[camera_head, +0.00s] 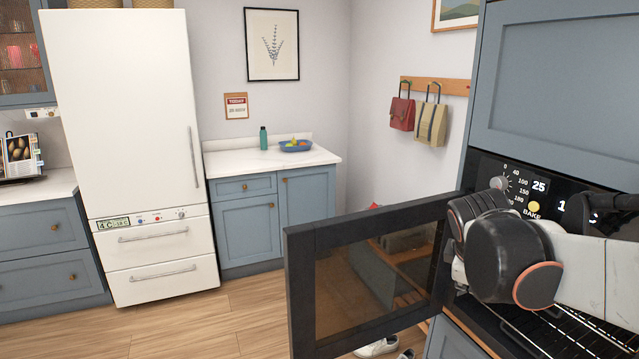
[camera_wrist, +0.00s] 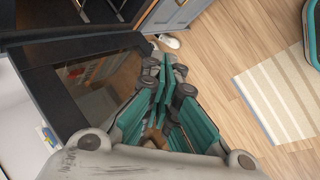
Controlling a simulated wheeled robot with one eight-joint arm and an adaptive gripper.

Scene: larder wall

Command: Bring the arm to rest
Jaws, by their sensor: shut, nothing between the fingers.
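My gripper (camera_wrist: 166,88) shows in the wrist view with its teal-padded fingers together and nothing between them. In the head view my gripper (camera_head: 476,208) is at the right, dark and partly hidden by my wrist, in front of the oven. The oven door (camera_head: 300,290), black-framed with a dark glass pane, stands open to the left of my gripper. In the wrist view the door (camera_wrist: 75,42) lies beside the fingers. I cannot tell whether the gripper touches the door.
The oven control panel (camera_head: 540,187) is behind my arm, with a wire rack (camera_head: 560,335) below. A white fridge (camera_head: 130,110) and a blue counter (camera_head: 245,225) stand across the room. Shoes (camera_head: 378,346) lie on the floor near the door. Open wooden floor (camera_head: 190,325) lies left of the door.

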